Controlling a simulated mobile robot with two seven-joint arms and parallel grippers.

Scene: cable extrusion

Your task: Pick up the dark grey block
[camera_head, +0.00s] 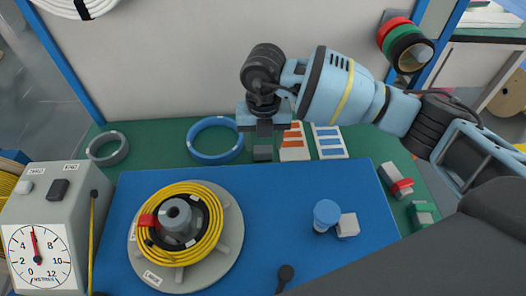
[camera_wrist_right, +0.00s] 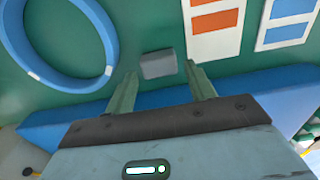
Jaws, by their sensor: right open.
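The dark grey block (camera_head: 263,154) sits on the green surface at the back edge of the blue mat, between a blue ring and the printed cards. In the right wrist view the block (camera_wrist_right: 158,64) lies between and just beyond the two fingertips. My right gripper (camera_head: 264,137) points down just above and behind the block in the head view. In the wrist view its fingers (camera_wrist_right: 159,72) are open, with nothing held between them. My left gripper is in neither view.
A blue ring (camera_head: 215,141) lies just left of the block, and cards with orange (camera_head: 293,154) and blue (camera_head: 328,153) patches lie right. A yellow cable spool (camera_head: 226,260), a blue cylinder (camera_head: 326,213) and a pale block (camera_head: 348,225) stand on the blue mat (camera_head: 283,185).

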